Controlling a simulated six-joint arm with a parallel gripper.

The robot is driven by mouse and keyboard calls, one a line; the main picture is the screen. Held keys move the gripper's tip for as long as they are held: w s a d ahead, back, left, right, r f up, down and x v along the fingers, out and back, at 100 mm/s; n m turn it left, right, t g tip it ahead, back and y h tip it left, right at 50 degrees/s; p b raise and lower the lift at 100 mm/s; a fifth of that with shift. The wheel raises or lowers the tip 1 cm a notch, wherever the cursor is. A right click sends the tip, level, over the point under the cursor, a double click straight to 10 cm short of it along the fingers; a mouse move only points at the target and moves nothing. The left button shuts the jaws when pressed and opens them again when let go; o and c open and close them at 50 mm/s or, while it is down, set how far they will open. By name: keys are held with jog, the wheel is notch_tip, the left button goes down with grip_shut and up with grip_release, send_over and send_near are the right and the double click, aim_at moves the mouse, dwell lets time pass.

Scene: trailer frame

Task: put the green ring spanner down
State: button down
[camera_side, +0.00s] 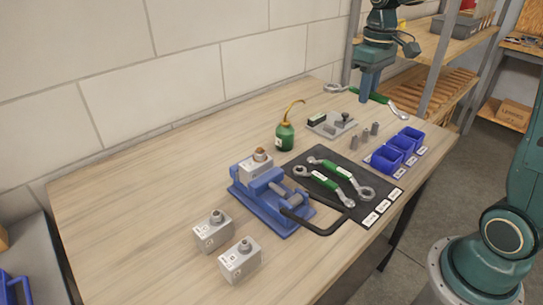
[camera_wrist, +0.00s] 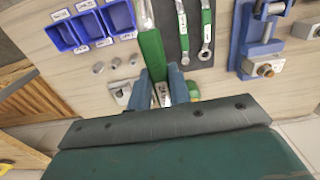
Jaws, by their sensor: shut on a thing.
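The spanner lies roughly level across the jaws, with silver ends sticking out on both sides. In the wrist view my gripper (camera_wrist: 162,76) has its blue fingers at the green handle (camera_wrist: 151,52). One silver end runs off the top of that view. A dark mat (camera_side: 302,160) on the bench holds two other green-handled spanners (camera_side: 326,181) side by side. White labels (camera_side: 383,206) line its right edge. I cannot tell how high the held spanner is.
A blue vise (camera_side: 265,203) stands left of the mat. Blue bins (camera_side: 398,150), small grey cylinders (camera_side: 366,136), a grey fixture plate (camera_side: 331,125) and a green oil can (camera_side: 285,136) stand around it. Two grey blocks (camera_side: 239,261) are in front. Shelving (camera_side: 437,50) rises behind.

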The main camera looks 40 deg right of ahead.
jog(key=shift+f, duration=0.1)
send_over(351, 169)
notch_tip(351, 169, down, 16)
jog(key=shift+r, duration=0.2)
jog(key=shift+f, duration=0.1)
jog(key=shift+f, duration=2.05)
jog(key=c, duration=1.3)
grip_release()
jog(key=shift+f, duration=0.1)
